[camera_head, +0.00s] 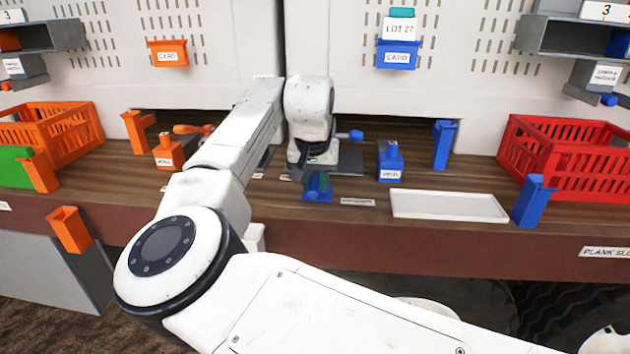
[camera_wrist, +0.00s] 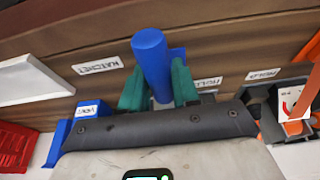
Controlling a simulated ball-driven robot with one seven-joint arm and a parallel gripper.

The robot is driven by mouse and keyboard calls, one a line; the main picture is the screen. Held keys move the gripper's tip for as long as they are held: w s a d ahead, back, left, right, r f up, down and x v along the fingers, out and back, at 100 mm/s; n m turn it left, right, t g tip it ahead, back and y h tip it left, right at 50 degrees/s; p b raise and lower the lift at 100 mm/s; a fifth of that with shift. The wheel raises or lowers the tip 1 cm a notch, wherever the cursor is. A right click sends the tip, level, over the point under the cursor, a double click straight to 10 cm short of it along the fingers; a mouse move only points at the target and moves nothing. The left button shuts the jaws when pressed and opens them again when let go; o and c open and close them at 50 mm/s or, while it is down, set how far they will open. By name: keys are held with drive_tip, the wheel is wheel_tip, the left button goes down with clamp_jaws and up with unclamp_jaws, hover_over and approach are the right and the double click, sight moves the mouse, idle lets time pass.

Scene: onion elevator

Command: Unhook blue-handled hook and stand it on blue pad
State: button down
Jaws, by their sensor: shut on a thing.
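My gripper (camera_head: 316,182) points down at the front middle of the wooden bench, its teal fingers shut on a blue handle. In the wrist view the blue handle (camera_wrist: 151,58) is a thick round cylinder between the two teal fingers of my gripper (camera_wrist: 158,88). I take it for the blue-handled hook; its hook part is hidden. The blue pad (camera_head: 317,198) lies at the bench front below my gripper, and a blue edge of it (camera_wrist: 178,54) shows behind the handle in the wrist view. I cannot tell whether the hook touches the pad.
A blue labelled block (camera_head: 390,165) and a white tray (camera_head: 450,205) are to the right of my gripper. A blue knob (camera_head: 355,135) sticks out behind it. Blue posts and a red crate (camera_head: 570,160) stand farther right. An orange block (camera_head: 167,153) and orange crate (camera_head: 50,130) are left.

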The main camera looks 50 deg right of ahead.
drive_tip(key=shift+f, duration=0.15)
drive_tip(key=c, duration=0.8)
unclamp_jaws()
drive_tip(key=shift+o, duration=0.2)
drive_tip(key=v, duration=1)
drive_tip(key=shift+s+a+r+b, duration=0.1)
drive_tip(key=shift+a+r+b, duration=0.05)
drive_tip(key=shift+r+b, duration=0.2)
